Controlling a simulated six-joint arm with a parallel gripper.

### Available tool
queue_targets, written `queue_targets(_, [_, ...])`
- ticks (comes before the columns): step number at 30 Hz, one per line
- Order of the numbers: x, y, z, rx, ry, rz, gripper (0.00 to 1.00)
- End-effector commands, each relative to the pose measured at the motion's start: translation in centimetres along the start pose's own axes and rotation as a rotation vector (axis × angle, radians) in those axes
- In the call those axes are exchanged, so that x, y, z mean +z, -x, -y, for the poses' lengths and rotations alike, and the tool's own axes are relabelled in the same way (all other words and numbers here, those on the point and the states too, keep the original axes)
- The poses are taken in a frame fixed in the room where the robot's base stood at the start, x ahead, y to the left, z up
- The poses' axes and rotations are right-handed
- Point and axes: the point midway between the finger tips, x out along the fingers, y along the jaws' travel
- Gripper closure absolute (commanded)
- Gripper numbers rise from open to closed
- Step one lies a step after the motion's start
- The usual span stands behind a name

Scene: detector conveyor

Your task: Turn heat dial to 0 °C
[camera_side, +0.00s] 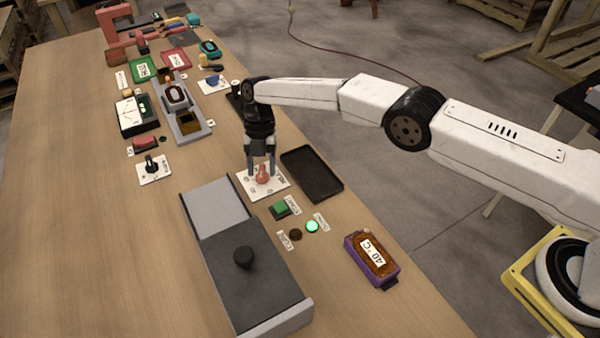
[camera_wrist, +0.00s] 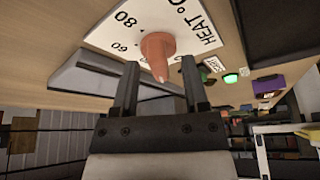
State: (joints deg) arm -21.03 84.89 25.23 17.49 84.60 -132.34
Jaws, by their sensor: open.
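The heat dial is an orange-pink knob (camera_side: 263,175) on a white printed plate (camera_side: 280,188). In the wrist view the knob (camera_wrist: 158,50) shows beyond the fingertips with its pointed end toward my gripper. The plate (camera_wrist: 105,36) there reads "HEAT °C", with 60 and 80 legible; the 0 mark is not readable. My gripper (camera_side: 263,160) points down over the dial, fingers apart. In the wrist view my gripper (camera_wrist: 160,75) has one finger to either side of the knob's tip, with gaps visible. Whether the fingers touch the knob cannot be told.
A black tray (camera_side: 313,173) lies right of the dial. A green button (camera_side: 280,209) and a lit green lamp (camera_side: 312,226) are in front. A purple box reading 40 °C (camera_side: 372,260) stands front right. A grey, dark-topped unit (camera_side: 230,255) lies front left. The table's left side is clear.

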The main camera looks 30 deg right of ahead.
Motion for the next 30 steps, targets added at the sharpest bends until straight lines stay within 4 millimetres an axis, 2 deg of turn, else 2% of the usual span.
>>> queue_targets(20, [0.1, 4.8, 0.1, 0.002, -0.001, 0.003, 0.43])
queue_targets(24, [-0.8, 7.2, 0.0, 0.002, 0.000, 0.003, 0.43])
queue_targets(30, [-1.9, 9.6, 0.0, 0.001, -0.001, 0.002, 0.43])
